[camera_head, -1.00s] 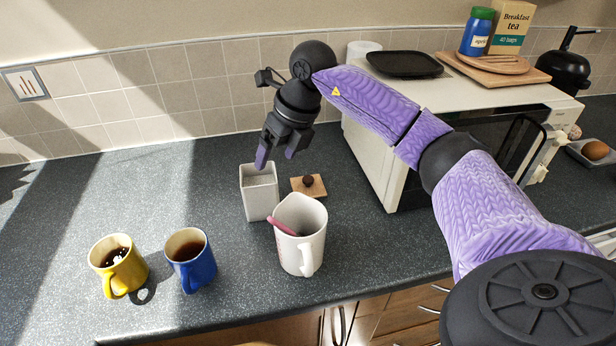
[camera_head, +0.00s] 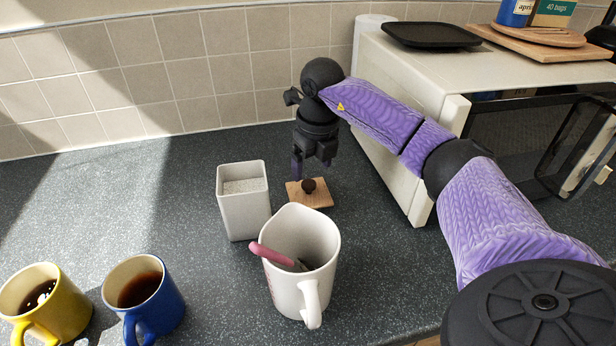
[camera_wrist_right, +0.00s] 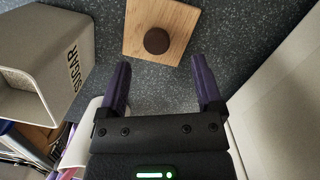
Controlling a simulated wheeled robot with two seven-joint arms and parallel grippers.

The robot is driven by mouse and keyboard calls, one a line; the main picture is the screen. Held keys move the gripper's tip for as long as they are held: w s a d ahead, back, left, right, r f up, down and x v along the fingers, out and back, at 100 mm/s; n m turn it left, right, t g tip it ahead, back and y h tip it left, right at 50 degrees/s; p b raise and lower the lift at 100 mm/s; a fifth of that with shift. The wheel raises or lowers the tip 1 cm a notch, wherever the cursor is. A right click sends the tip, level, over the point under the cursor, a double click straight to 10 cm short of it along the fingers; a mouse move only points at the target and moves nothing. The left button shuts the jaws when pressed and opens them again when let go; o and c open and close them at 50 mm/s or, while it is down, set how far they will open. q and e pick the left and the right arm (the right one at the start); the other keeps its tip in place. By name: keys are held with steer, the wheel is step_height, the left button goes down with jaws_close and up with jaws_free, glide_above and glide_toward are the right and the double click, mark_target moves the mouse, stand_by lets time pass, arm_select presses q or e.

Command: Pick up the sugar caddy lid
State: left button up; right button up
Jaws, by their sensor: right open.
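The sugar caddy lid (camera_head: 322,199) is a square wooden plate with a dark round knob, lying flat on the counter behind the white jug. It also shows at the top of the right wrist view (camera_wrist_right: 181,18), its knob just beyond and between the fingertips. My right gripper (camera_head: 311,172) is open and empty, pointing down close to the lid; the wrist view also shows its two purple fingers (camera_wrist_right: 163,65) apart. The sugar caddy (camera_head: 245,213), a pale open box, stands left of the lid. Its SUGAR lettering shows in the wrist view (camera_wrist_right: 40,76). My left gripper is not in view.
A white jug (camera_head: 318,248) holding a pink-handled utensil (camera_head: 272,254) stands in front of the lid. A blue mug (camera_head: 164,311) and a yellow mug (camera_head: 65,313) stand front left. The microwave (camera_head: 411,175) is close on the right. The counter at back left is clear.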

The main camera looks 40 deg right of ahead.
mark_target(309, 183)
steer(key=f, duration=0.1)
steer(key=f+b, duration=0.1)
steer(key=f, duration=0.2)
steer(key=shift+w+a+f, duration=0.1)
steer(key=shift+w+f, duration=0.2)
steer(key=shift+w, duration=0.05)
steer(key=shift+r, duration=0.15)
steer(key=shift+c, duration=1.3)
jaws_close()
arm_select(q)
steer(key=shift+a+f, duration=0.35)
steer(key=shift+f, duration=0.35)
